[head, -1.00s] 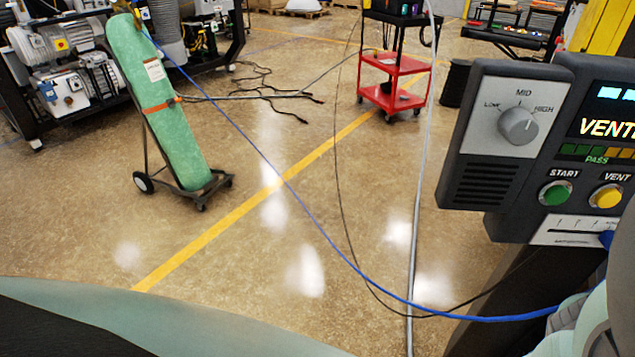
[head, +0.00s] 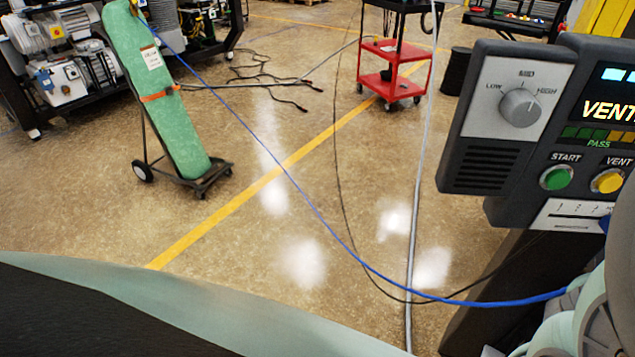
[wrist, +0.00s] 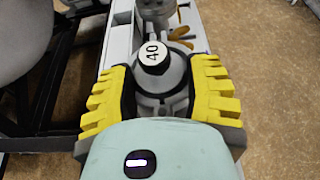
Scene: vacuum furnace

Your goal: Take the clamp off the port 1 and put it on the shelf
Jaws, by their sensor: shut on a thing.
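In the wrist view, my gripper (wrist: 160,85) has its yellow ribbed fingers on both sides of a grey rounded clamp (wrist: 176,76) and is shut on it. A dark knob with a white "40" label (wrist: 153,52) shows at the clamp's far side. Below the clamp is a long light grey shelf or tray (wrist: 104,62). I cannot tell whether the clamp touches it or hangs above it. Port 1 cannot be made out. My gripper and the clamp are outside the head view.
Orange-handled items (wrist: 180,38) lie just beyond the clamp. A large grey rounded body (wrist: 22,30) and dark frame are at left. In the head view, the control panel (head: 545,130) stands at right, a green cylinder on a cart (head: 160,105) at left, with open floor between.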

